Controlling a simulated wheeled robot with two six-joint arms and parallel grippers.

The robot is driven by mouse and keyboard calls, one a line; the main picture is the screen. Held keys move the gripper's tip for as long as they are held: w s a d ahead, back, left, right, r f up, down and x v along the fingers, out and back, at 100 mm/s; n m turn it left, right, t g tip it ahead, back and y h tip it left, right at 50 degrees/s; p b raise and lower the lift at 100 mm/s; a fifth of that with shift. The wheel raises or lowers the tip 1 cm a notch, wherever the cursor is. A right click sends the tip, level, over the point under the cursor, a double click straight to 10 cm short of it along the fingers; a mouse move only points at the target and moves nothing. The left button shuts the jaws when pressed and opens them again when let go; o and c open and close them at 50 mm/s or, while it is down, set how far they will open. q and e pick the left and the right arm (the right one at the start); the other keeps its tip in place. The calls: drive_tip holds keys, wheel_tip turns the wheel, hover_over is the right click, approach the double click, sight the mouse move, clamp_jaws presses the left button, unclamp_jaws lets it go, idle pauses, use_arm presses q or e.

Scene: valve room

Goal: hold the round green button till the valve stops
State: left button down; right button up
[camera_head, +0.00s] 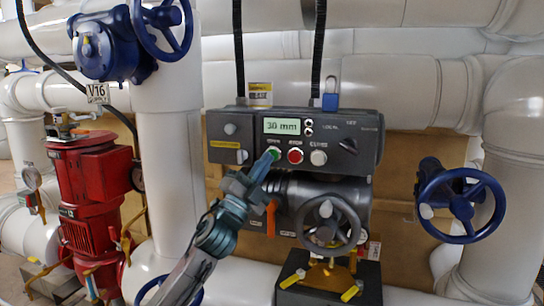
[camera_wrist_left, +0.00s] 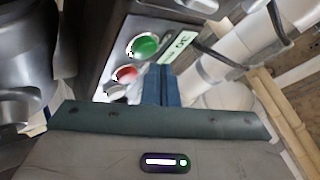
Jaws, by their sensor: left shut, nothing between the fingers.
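The round green button (camera_head: 276,149) is the leftmost of a row of buttons on the dark grey control box (camera_head: 225,130). It also shows in the left wrist view (camera_wrist_left: 146,45), above the red button (camera_wrist_left: 126,73). My left gripper (camera_head: 271,156) is shut and empty, its blue fingertips over the lower left of the green button in the head view. In the left wrist view the fingertips (camera_wrist_left: 160,70) are just below and right of it. I cannot tell whether they touch it. The display (camera_head: 282,126) reads 30 mm. My right gripper is not in view.
A red button (camera_head: 295,155) and a pale button (camera_head: 318,158) sit right of the green one. A grey handwheel (camera_head: 331,212) and an orange lever (camera_head: 271,218) are below. A blue handwheel (camera_head: 462,207) is at right, a red pump (camera_head: 88,190) at left.

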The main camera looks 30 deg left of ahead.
use_arm(q)
drive_tip(key=shift+w, duration=0.1)
drive_tip(key=shift+w+a+h, duration=0.1)
drive_tip(key=shift+w+h, duration=0.2)
drive_tip(key=shift+w+a+p, duration=0.1)
drive_tip(key=shift+w+p, duration=0.3)
idle(0.8)
idle(3.3)
drive_tip(key=shift+s+d+b, duration=0.2)
drive_tip(key=shift+s+b, duration=0.3)
drive_tip(key=shift+s, duration=0.3)
